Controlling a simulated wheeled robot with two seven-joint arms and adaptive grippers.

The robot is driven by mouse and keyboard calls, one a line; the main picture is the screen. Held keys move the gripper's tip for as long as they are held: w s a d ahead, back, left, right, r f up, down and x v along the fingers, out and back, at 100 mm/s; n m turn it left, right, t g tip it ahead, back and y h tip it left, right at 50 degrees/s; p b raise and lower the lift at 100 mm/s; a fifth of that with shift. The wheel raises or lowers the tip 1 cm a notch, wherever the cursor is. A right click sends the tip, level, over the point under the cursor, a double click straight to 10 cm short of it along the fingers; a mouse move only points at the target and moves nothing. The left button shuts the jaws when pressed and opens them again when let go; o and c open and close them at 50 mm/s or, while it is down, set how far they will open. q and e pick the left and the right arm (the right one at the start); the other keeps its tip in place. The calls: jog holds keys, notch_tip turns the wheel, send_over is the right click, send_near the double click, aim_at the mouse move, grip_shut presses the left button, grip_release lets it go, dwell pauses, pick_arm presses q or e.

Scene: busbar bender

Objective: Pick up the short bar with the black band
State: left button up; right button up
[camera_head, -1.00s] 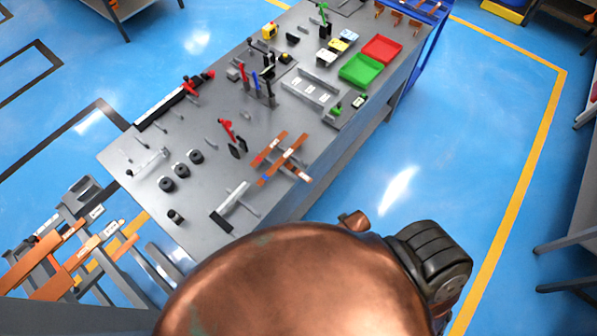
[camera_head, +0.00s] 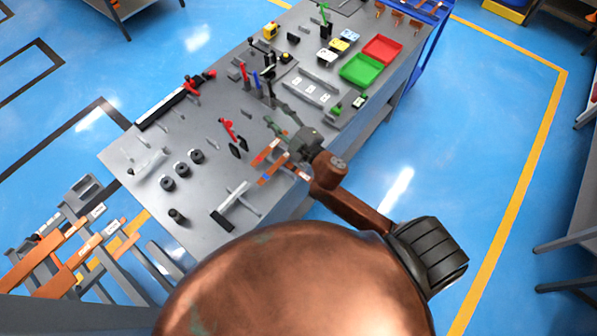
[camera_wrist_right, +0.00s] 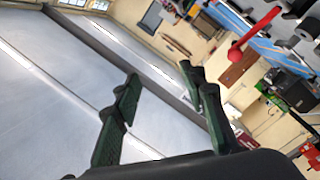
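Several copper-coloured bars (camera_head: 272,172) lie crossed near the right edge of the grey bench, some with white labels. They are small in the head view and partly covered by my right arm, so I cannot tell which bar has the black band. My right gripper (camera_head: 279,115) is above the bench, just beyond the bars, pointing up and to the left in the picture. Its green fingers stand apart with nothing between them in the right wrist view (camera_wrist_right: 163,84). No bar shows in that view. My left gripper is not in view.
Black cylinders (camera_head: 182,170) stand on the near left of the bench (camera_head: 150,205). Red-handled tools (camera_head: 229,128) and a grey slotted tray (camera_head: 310,88) lie around my right gripper. Green (camera_head: 361,69) and red (camera_head: 383,48) trays are farther back. A bar rack (camera_head: 80,245) stands at lower left.

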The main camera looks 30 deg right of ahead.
jog(key=s+a+r+n+g+y, duration=0.2)
jog(key=a+r+n+y, duration=0.3)
jog(key=a, duration=0.3)
jog(key=s+a+r+n+g+y, duration=0.2)
jog(key=a+r+n+y, duration=0.1)
jog(key=a+n+y, duration=0.35)
jog(key=s+a+f+n+g, duration=0.4)
jog(key=s+a+n+g, duration=0.45)
jog(key=n, duration=0.25)
jog(key=n+g+h, duration=0.5)
jog(key=n+h, duration=0.1)
jog(key=h, duration=0.9)
send_over(305, 176)
notch_tip(305, 176, down, 21)
jog(key=shift+s+r, duration=0.1)
notch_tip(305, 176, down, 5)
jog(key=shift+r+p, duration=0.1)
jog(key=shift+p, duration=0.7)
jog(key=shift+f, duration=0.35)
